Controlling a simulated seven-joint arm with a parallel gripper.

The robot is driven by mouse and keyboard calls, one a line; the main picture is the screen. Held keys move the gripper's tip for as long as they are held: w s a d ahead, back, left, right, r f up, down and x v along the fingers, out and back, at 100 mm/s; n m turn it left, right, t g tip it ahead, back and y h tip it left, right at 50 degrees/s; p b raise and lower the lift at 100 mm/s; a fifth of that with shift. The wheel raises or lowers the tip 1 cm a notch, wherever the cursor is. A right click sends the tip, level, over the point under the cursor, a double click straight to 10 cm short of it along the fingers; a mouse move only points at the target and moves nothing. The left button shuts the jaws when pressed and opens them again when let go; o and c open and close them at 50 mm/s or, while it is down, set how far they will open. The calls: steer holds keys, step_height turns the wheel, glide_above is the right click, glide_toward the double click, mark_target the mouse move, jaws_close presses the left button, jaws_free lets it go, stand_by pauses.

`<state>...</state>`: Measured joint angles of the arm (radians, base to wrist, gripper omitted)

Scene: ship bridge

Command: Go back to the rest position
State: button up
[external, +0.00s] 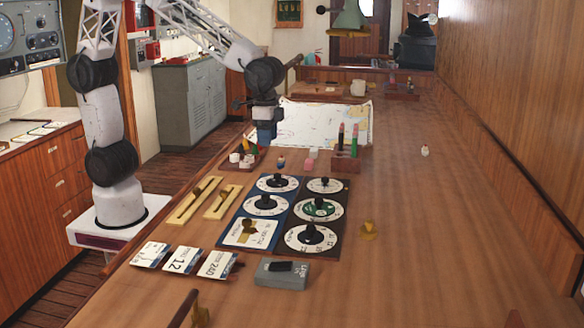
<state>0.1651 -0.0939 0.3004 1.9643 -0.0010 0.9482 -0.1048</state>
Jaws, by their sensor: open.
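My gripper (267,138) points down over the far left part of the wooden table, in front of the left part of a paper chart (318,125). It is small and dark in the external view, and I see nothing held in it. The gap between its fingers is hard to make out. My arm reaches from its base at the left up and across to the table. Below and near the gripper is a small rack with white pieces (240,158).
A dial panel (290,212) lies mid-table, with two brass strips (207,200) to its left and cards (217,264) in front. A grey block (281,274) is near the front. A pen stand (347,152) stands behind the panel. The table's right side is largely clear.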

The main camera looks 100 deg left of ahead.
steer(key=s+a+r, duration=0.1)
steer(key=s+a, duration=0.2)
steer(key=s, duration=0.8)
steer(key=s+a+r+t, duration=0.1)
steer(key=s+a+r, duration=0.1)
steer(key=s, duration=0.9)
steer(key=s+a+r+t, duration=0.1)
steer(key=s+a, duration=0.4)
steer(key=s, duration=0.6)
steer(key=shift+r, duration=0.35)
steer(key=shift+w, duration=0.15)
